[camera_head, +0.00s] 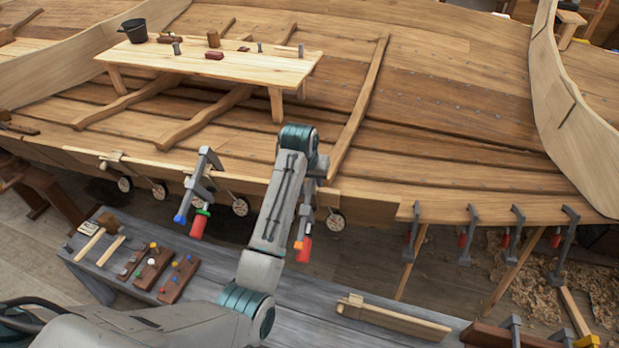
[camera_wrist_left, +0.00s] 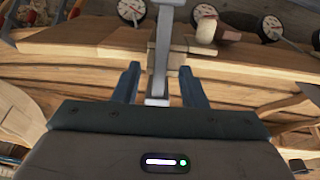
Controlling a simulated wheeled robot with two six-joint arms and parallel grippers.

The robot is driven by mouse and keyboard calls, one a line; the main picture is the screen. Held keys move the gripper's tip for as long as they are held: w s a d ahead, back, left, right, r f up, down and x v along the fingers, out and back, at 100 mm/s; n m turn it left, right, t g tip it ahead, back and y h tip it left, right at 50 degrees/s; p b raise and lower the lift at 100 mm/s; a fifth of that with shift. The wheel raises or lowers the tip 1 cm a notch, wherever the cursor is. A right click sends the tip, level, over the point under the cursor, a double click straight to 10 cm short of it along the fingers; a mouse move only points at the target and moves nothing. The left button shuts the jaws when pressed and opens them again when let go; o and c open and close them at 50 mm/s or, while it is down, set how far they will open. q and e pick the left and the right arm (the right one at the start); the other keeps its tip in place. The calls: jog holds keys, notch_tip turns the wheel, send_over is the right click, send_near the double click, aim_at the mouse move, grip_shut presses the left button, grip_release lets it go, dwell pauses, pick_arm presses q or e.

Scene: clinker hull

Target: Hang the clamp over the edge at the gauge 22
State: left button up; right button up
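A grey clamp with a red handle and orange tip (camera_head: 304,249) is at the hull's plank edge, beside a round gauge (camera_head: 336,222). My left forearm partly covers it. My left gripper (camera_head: 310,183) is mostly hidden behind my arm. In the left wrist view, my left gripper (camera_wrist_left: 161,88) has its fingers apart, with the clamp's grey bar (camera_wrist_left: 160,60) between them and a gap on each side. The clamp appears to hang over the edge. Gauge numbers are too small to read. My right gripper is not in view.
Another clamp (camera_head: 199,190) hangs on the edge to the left, and several clamps (camera_head: 470,235) hang to the right. A grey bench (camera_head: 215,268) with tools stands in front of the hull. A plank table (camera_head: 250,67) stands inside.

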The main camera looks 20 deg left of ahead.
pick_arm(q)
jog(key=shift+s, duration=0.1)
jog(key=b+v, duration=0.3)
jog(key=v, duration=0.3)
jog(key=shift+r, duration=0.3)
jog(key=shift+p+v, duration=1.6)
jog(key=shift+v, duration=0.55)
